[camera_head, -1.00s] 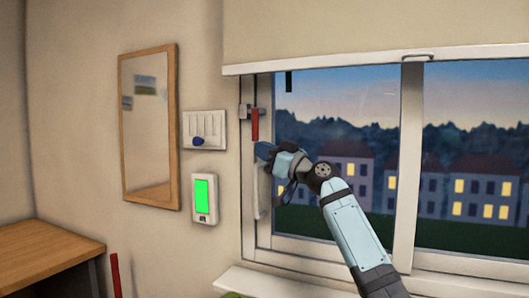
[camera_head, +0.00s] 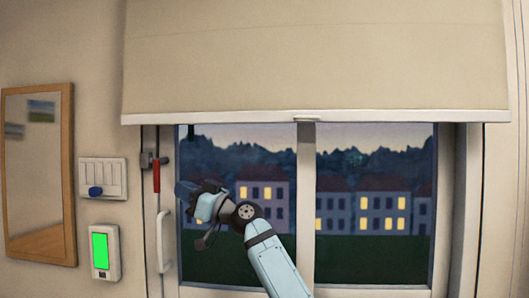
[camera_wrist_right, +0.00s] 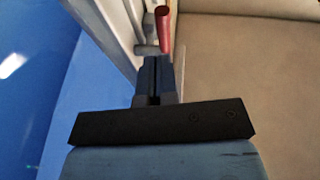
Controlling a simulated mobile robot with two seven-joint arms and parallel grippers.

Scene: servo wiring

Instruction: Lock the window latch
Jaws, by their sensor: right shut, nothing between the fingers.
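The window latch (camera_head: 156,176) is a red lever hanging down from a grey mount on the left part of the window frame. It also shows in the right wrist view as a red lever (camera_wrist_right: 163,27), just beyond the fingertips. My right gripper (camera_head: 183,192) is to the right of the lever and slightly below it, in front of the glass. In the right wrist view my right gripper (camera_wrist_right: 152,60) has its fingers together with nothing between them. Whether it touches the lever I cannot tell. My left gripper is not in view.
A white window handle (camera_head: 163,240) is below the latch. A roller blind (camera_head: 310,60) covers the window's upper part.

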